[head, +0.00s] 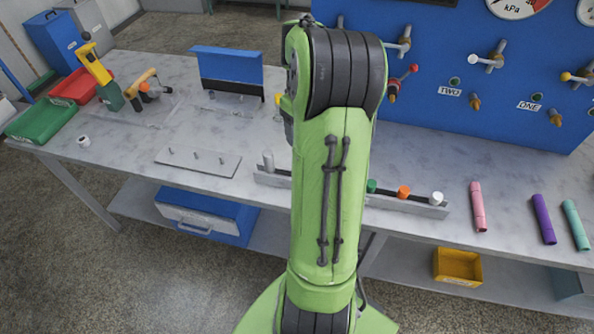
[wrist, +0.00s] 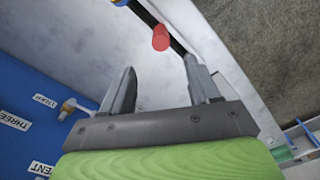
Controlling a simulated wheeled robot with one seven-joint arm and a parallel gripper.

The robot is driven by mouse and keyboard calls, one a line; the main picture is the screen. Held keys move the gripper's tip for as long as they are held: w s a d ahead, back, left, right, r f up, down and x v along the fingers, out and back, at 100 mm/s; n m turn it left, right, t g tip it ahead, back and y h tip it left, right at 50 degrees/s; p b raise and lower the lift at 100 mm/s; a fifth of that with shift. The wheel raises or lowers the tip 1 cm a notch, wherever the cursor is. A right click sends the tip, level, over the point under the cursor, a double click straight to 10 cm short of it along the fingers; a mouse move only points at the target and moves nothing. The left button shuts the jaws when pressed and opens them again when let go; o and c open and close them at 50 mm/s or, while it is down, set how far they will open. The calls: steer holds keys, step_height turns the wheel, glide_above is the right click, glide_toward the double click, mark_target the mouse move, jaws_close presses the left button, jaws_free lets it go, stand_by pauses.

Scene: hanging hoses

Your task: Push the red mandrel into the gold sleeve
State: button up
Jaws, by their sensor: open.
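A red cylinder, which looks like the red mandrel (wrist: 160,37), shows in the wrist view beside a dark strip of the rack. It lies ahead of my gripper (wrist: 160,68), in line with the gap between the fingers. My gripper is open, its two fingers apart with nothing between them. I cannot tell how far the red cylinder is from the fingertips. In the head view my green arm covers the middle of the bench, and the gripper and the red cylinder are hidden. I cannot make out the gold sleeve for certain in either view.
A low rack (head: 413,207) holds green, orange (head: 404,191) and white capped pieces. Pink (head: 478,206), purple (head: 544,219) and teal (head: 576,225) tubes lie to the right. A blue panel (head: 480,90) with valves stands behind. A plate with pegs (head: 198,161) lies left.

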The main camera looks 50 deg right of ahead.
step_height(320, 180, down, 14)
steer(key=b, duration=0.3)
steer(key=shift+s+f, duration=0.1)
steer(key=shift+f, duration=0.15)
steer(key=shift+a+r, duration=0.1)
jaws_close()
